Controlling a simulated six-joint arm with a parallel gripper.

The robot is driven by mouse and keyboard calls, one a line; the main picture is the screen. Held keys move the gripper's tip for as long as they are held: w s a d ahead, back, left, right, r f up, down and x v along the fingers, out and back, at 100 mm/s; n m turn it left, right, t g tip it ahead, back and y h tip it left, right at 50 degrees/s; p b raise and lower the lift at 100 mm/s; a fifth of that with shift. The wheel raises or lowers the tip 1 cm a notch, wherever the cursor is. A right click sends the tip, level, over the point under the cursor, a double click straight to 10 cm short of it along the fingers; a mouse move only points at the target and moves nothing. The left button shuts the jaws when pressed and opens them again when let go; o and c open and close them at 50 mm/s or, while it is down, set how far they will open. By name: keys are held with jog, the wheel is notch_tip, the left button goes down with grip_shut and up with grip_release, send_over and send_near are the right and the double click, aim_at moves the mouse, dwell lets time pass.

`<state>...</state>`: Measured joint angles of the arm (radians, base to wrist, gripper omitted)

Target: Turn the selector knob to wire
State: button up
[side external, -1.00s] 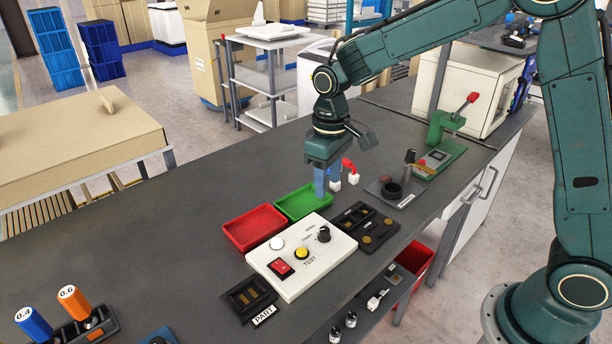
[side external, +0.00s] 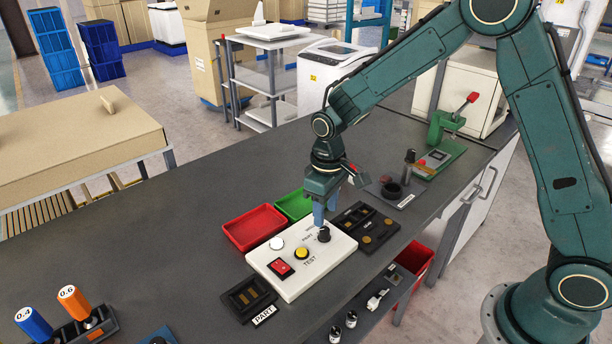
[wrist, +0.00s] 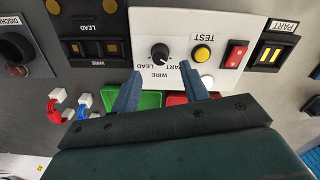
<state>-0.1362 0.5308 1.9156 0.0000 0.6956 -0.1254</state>
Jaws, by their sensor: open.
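The selector knob (side external: 323,235) is a small black dial on the white control panel (side external: 290,279). In the wrist view the knob (wrist: 159,52) shows near the top centre, with small labels beside it that include LEAD, PART and WIRE. Which label its pointer faces is too small to tell. My gripper (side external: 320,222) is open and empty, with its blue fingers pointing down close to the knob. In the wrist view the knob lies just beyond the gap between the fingertips (wrist: 161,68). I cannot tell any contact.
The panel also has a yellow TEST button (side external: 302,253), a white button (side external: 277,243) and a red rocker switch (side external: 280,268). A red tray (side external: 254,226) and a green tray (side external: 290,204) stand behind it. A black slotted holder (side external: 369,231) stands close right.

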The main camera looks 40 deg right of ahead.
aim_at(325, 229)
jog(key=shift+f, duration=2.95)
grip_shut()
